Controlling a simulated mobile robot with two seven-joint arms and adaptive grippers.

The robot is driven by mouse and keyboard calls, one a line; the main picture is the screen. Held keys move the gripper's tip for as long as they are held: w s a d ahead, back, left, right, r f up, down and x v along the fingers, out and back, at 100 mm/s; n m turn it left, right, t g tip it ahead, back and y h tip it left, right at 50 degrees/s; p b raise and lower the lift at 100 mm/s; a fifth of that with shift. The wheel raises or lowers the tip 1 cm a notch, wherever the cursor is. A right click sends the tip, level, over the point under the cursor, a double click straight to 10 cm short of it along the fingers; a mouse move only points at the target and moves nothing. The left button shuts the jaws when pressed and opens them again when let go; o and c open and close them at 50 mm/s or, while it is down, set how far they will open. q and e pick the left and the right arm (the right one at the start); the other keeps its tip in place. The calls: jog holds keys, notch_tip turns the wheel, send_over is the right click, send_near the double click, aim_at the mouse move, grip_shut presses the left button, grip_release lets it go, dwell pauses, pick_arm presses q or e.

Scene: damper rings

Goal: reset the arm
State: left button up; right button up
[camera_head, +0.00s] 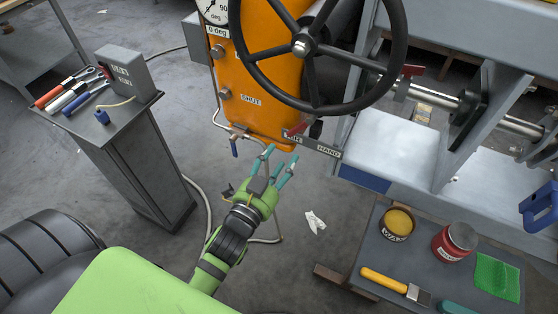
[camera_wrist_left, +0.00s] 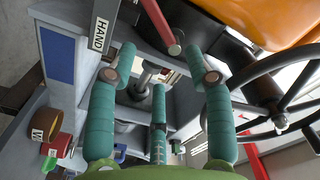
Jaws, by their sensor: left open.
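My left gripper (camera_head: 276,162), green with teal fingers, is raised over open floor, just below the orange actuator housing (camera_head: 265,75). Its fingers are spread and nothing shows between them. In the left wrist view the teal fingers of the gripper (camera_wrist_left: 162,75) are apart. A red lever (camera_wrist_left: 160,24) shows beyond the fingertips there, beside a plate marked HAND (camera_wrist_left: 100,34). In the head view the red lever (camera_head: 297,129) is at the foot of the housing, up and right of the fingers. I cannot tell the exact gap.
A black handwheel (camera_head: 303,47) stands out in front of the housing. A grey pedestal (camera_head: 135,150) with tools stands left. A low table (camera_head: 395,262) at lower right bears a wax tin (camera_head: 397,223), a red can (camera_head: 454,242) and a brush (camera_head: 395,284). A hose (camera_head: 207,205) lies on the floor.

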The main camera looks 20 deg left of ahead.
pick_arm(q)
jog(key=s+d+f+n+g, duration=0.1)
jog(key=s+f+g, duration=0.2)
jog(key=f, duration=0.7)
jog(key=s+f+g, duration=0.2)
jog(key=s+f, duration=0.1)
jog(key=f, duration=0.8)
jog(key=s+d+f+n+g, duration=0.1)
jog(key=s+f+g, duration=0.2)
jog(key=f, duration=0.7)
jog(key=s+a+f+n+g, duration=0.1)
jog(key=s+a+f+g, duration=0.1)
jog(key=s+f, duration=0.4)
jog(key=s+a+f+n+g, duration=0.1)
jog(key=s+f+g, duration=0.3)
jog(key=s, duration=0.8)
jog(key=s+a+f+n+g, duration=0.1)
jog(key=s+a+f+g, duration=0.2)
jog(key=s+f, duration=0.5)
jog(key=shift+s+y, duration=0.3)
jog(key=shift+s, duration=0.6)
